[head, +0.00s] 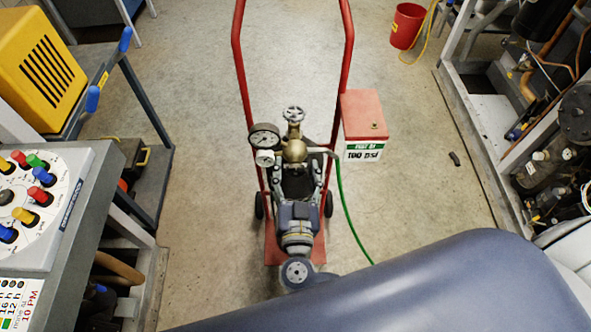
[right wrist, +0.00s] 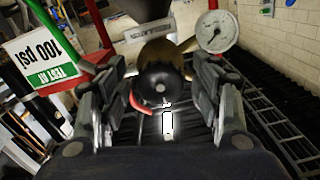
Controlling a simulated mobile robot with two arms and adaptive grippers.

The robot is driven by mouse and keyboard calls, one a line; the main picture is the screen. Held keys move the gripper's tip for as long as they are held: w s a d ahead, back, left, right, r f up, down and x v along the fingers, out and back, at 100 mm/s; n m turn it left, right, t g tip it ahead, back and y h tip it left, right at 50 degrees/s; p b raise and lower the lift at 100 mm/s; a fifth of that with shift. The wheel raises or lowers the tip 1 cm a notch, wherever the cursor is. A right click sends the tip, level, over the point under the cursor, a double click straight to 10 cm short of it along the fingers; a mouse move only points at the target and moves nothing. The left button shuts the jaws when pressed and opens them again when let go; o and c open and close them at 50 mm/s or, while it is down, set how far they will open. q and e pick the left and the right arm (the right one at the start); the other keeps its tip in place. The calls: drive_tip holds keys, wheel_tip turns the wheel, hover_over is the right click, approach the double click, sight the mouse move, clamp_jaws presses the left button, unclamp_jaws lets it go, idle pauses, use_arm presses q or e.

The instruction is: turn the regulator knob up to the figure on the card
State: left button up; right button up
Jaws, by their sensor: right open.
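The card (head: 363,151) reads "TEST AT 100 psi" and is on the front of a red box on the cart's right. It also shows upside down in the right wrist view (right wrist: 42,58). The brass regulator (head: 294,151) sits below a handwheel. Its round dark knob (right wrist: 160,83) shows between the fingers in the right wrist view. A large dial gauge (head: 265,138) is left of it; its reading is too small to tell. My right gripper (head: 297,172) is open, its fingers on either side of the knob with visible gaps. My left gripper is out of view.
The red cart handles (head: 240,75) rise behind the regulator. A green hose (head: 343,205) runs down on the right. A panel with coloured knobs (head: 30,195) stands at left, pipework at right. The floor (head: 195,110) around the cart is mostly clear.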

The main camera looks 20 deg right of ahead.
drive_tip(key=c, duration=1.1)
drive_tip(key=shift+m, duration=0.3)
drive_tip(key=m+p, duration=0.1)
drive_tip(key=m, duration=0.1)
drive_tip(key=shift+m, duration=0.3)
drive_tip(key=m, duration=0.3)
drive_tip(key=shift+m, duration=0.3)
drive_tip(key=m, duration=0.5)
drive_tip(key=shift+a+m+b, duration=0.1)
drive_tip(key=shift+m+b, duration=0.2)
drive_tip(key=shift+b, duration=0.1)
drive_tip(key=m+b, duration=0.1)
drive_tip(key=m, duration=0.4)
drive_tip(key=shift+m+b, duration=0.3)
drive_tip(key=shift+b, duration=0.1)
drive_tip(key=shift+r, duration=0.1)
